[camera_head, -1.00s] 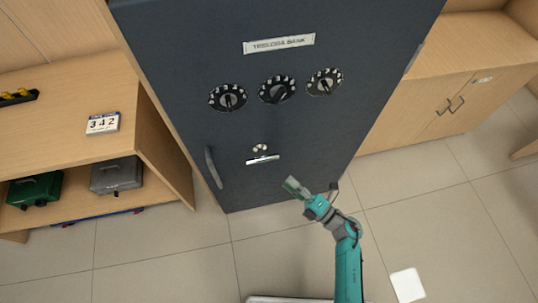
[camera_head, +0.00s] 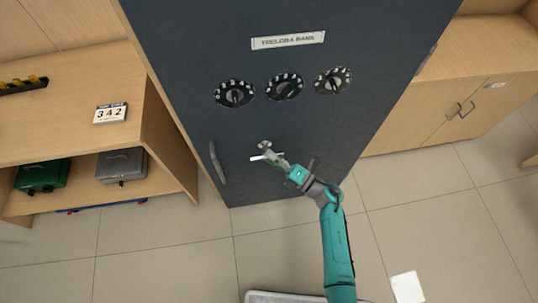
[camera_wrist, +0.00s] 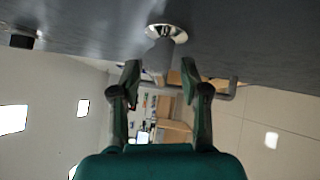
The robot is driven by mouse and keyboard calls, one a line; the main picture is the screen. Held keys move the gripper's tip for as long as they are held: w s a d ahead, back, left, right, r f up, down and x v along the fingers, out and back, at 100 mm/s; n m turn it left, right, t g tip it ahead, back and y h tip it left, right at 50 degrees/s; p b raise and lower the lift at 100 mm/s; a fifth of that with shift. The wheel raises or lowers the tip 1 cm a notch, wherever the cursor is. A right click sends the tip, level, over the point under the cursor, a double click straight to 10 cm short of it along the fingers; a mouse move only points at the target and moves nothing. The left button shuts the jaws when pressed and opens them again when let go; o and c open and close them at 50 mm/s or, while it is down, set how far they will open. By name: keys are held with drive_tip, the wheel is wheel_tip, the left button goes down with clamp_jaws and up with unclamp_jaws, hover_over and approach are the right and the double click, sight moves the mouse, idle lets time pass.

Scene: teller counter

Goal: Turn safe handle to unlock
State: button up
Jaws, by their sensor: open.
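The dark safe (camera_head: 290,120) has a small metal handle with a round hub (camera_head: 264,145) and a bright lever (camera_head: 257,158), low on its door. My gripper (camera_head: 270,155) reaches from the lower right to this handle and covers part of it. In the wrist view, my gripper (camera_wrist: 161,70) is open, with one finger on each side of the grey lever (camera_wrist: 160,52). The silver hub (camera_wrist: 166,32) sits just beyond the fingertips on the door. I cannot tell whether either finger touches the lever.
A vertical pull handle (camera_head: 217,162) is on the door to the left. Three black dials (camera_head: 284,87) are above. A wooden shelf (camera_head: 80,130) with cash boxes stands left, a wooden cabinet (camera_head: 450,110) right. The tiled floor (camera_head: 150,250) in front is mostly clear.

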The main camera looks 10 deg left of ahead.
drive_tip(key=shift+w+a+r, duration=0.1)
drive_tip(key=shift+w+a, duration=0.2)
drive_tip(key=shift+a, duration=0.3)
clamp_jaws()
drive_tip(key=shift+m, duration=0.3)
drive_tip(key=m+t, duration=0.2)
drive_tip(key=m+t+y, duration=0.1)
drive_tip(key=m+t, duration=0.1)
drive_tip(key=m, duration=0.1)
drive_tip(key=shift+a+f+m+t+y, duration=0.1)
drive_tip(key=shift+f+m+t+y, duration=0.1)
drive_tip(key=shift+m+t+y, duration=0.1)
drive_tip(key=m+t+h, duration=0.1)
drive_tip(key=m+t, duration=0.2)
drive_tip(key=m, duration=0.2)
drive_tip(key=m+t+h, duration=0.2)
drive_tip(key=m+t, duration=0.2)
drive_tip(key=m, duration=0.1)
drive_tip(key=shift+t, duration=0.3)
drive_tip(key=shift+m+t+h, duration=0.3)
drive_tip(key=shift+m+h, duration=0.1)
drive_tip(key=shift+h, duration=0.2)
